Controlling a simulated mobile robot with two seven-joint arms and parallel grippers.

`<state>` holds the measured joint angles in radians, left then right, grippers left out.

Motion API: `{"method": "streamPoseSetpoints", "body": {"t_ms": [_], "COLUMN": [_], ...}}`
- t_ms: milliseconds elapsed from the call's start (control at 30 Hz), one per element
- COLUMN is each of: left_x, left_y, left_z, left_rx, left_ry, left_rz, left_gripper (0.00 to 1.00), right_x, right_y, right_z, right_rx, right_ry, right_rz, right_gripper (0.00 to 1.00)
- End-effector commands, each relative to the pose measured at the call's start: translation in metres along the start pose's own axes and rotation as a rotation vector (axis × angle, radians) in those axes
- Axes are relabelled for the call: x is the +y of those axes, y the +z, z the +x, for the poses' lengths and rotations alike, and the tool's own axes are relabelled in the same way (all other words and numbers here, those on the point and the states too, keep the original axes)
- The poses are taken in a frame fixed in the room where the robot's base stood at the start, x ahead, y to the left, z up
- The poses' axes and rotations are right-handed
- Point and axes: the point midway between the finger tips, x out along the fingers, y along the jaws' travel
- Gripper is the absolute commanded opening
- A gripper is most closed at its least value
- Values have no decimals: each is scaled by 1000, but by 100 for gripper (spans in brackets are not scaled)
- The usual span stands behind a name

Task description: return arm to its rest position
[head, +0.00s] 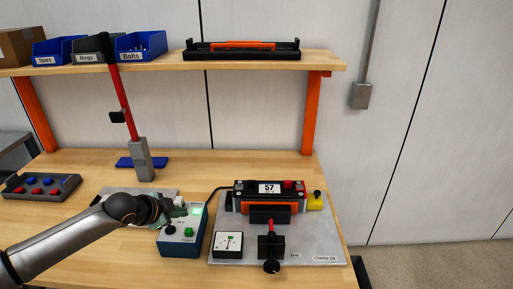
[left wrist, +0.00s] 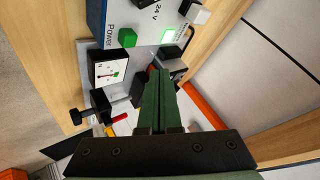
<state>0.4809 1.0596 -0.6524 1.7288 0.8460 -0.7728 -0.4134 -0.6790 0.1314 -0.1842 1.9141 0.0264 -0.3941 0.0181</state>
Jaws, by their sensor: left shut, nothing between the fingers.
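My left arm (head: 75,236) reaches in from the left in the head view. Its gripper (head: 174,209) is at the left edge of the blue power box (head: 183,240), partly over it in the picture. In the left wrist view the green fingers (left wrist: 158,75) lie together with nothing between them. The power box also shows in the left wrist view (left wrist: 145,22), with a green button and a lit green light. Whether the gripper touches the box I cannot tell. My right gripper is not in view.
A clamp jig plate (head: 325,245) holds a module (head: 269,188) reading 57, with a dial gauge (head: 228,244) beside it. A red post with a grey base (head: 143,160) stands behind my arm. A button tray (head: 40,186) lies left. Blue bins (head: 141,46) sit on the shelf.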

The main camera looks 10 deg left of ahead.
Motion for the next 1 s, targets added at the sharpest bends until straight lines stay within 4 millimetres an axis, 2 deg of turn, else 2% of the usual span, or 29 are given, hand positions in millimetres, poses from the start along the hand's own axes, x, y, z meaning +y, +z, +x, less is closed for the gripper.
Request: {"method": "streamPoseSetpoints", "body": {"t_ms": [67,167,267,300,333,400,500,600,700,1000], "left_x": [9,44,106,134,153,193,236,265,283,315], "left_y": [-2,-9,-20,-25,-29,-33,-33,-24,-10,41], "left_z": [2,8,12,10,8,-2,-22,-45,-66,-128], "left_rx": [1,2,0,-3,-6,-25,-69,-134,-210,-456], "left_ry": [14,61,137,168,187,221,246,248,235,166], "left_rz": [-1,-7,-30,-50,-68,-122,-226,-346,-460,-751], "left_gripper": [0,0,0,0,0,0,0,0,0,0], "right_x": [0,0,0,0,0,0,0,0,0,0], "right_y": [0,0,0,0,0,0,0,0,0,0], "right_z": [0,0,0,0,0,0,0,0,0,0], "right_rx": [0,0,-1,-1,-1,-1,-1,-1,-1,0], "right_ry": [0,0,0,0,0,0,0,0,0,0], "right_rz": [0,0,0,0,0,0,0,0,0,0], "right_gripper": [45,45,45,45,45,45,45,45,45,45]}}
